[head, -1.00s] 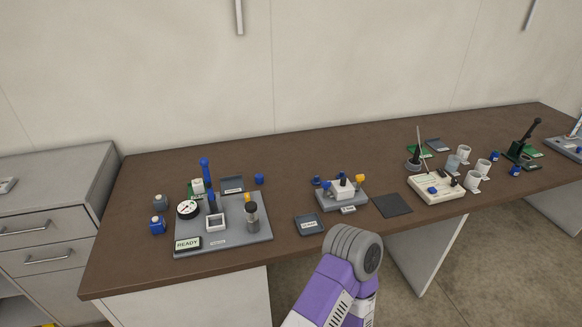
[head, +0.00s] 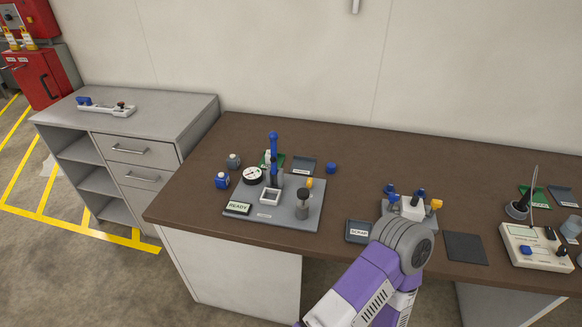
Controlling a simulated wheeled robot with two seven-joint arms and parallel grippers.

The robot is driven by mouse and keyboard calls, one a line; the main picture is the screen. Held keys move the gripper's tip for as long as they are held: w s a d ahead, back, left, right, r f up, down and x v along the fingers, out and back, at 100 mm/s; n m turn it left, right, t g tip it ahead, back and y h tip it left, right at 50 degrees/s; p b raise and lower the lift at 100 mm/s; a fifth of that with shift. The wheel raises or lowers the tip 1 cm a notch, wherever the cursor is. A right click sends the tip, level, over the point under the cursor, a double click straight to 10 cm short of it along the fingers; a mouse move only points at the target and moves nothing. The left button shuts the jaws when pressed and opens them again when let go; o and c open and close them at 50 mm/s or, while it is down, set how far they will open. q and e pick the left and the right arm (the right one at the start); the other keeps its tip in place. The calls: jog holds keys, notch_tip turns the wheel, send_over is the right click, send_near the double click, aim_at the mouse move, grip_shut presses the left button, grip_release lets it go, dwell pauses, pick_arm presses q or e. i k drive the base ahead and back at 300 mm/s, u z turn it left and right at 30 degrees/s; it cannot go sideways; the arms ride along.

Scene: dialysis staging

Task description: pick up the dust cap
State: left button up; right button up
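No part is labelled as the dust cap, and I cannot tell for sure which one it is. A small blue cylindrical piece (head: 331,168) stands alone on the brown table, behind and right of the grey READY station. Small blue pieces (head: 390,189) and a yellow one (head: 436,204) show around a white block (head: 413,209), whose base is partly hidden by my purple arm. Another yellow piece (head: 309,183) is on the READY station. Neither of my grippers is in view; the purple arm in front shows only its links.
A grey cabinet (head: 160,112) stands at left. The table (head: 349,144) is clear along the back middle.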

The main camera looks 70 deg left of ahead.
aim_at(331, 166)
jog(key=u, duration=2.1)
